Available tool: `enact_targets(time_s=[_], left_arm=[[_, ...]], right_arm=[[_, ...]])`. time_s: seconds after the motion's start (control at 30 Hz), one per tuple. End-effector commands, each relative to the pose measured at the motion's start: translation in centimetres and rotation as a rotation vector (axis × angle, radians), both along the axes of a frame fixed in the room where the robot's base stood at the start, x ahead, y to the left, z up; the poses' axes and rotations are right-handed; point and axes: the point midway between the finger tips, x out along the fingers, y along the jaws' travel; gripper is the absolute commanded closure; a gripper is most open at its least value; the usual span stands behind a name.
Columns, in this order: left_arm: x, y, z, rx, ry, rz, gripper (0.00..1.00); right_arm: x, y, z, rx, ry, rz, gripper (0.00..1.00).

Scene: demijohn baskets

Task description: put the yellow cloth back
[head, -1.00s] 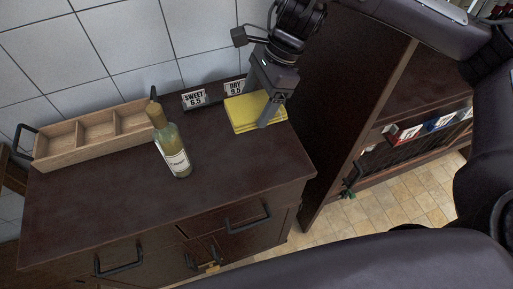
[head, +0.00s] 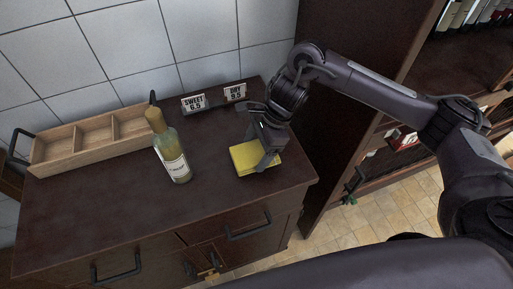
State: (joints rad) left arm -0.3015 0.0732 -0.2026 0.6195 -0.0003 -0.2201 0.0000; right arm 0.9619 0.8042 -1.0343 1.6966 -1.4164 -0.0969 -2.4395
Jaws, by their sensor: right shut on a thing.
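The yellow cloth (head: 243,159) is a flat folded square over the right part of the dark cabinet top (head: 100,215), in front of the two small signs. My right gripper (head: 266,163) reaches down over the cloth's right side and is shut on it. The fingers hide part of that side. I cannot tell whether the cloth touches the top or is just above it. My left gripper is not in view.
A corked bottle (head: 171,152) stands left of the cloth. A wooden tray (head: 66,160) with three compartments is at the back left. A SWEET sign (head: 193,103) and a DRY sign (head: 235,92) stand at the back. A dark shelf unit (head: 345,110) rises to the right.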

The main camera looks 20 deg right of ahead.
Motion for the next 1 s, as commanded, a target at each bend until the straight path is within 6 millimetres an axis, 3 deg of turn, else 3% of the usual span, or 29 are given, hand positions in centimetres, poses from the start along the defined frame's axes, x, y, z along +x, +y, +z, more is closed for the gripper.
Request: enact_targets(time_s=[0.43, 0.47, 0.6, 1.0], left_arm=[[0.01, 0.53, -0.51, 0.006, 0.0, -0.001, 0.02], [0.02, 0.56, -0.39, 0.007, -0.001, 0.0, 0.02], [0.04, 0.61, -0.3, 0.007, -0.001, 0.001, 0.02], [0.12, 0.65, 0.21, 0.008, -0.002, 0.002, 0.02]], right_arm=[[0.02, 0.01, -1.01, 0.0, -0.001, 0.001, 0.46], [0.01, 0.0, -0.89, 0.0, -0.001, 0.0, 0.21], [0.01, -0.01, -0.83, 0.0, -0.001, 0.0, 0.03], [0.06, -0.09, -0.18, 0.0, -0.003, 0.0, 0.02]])
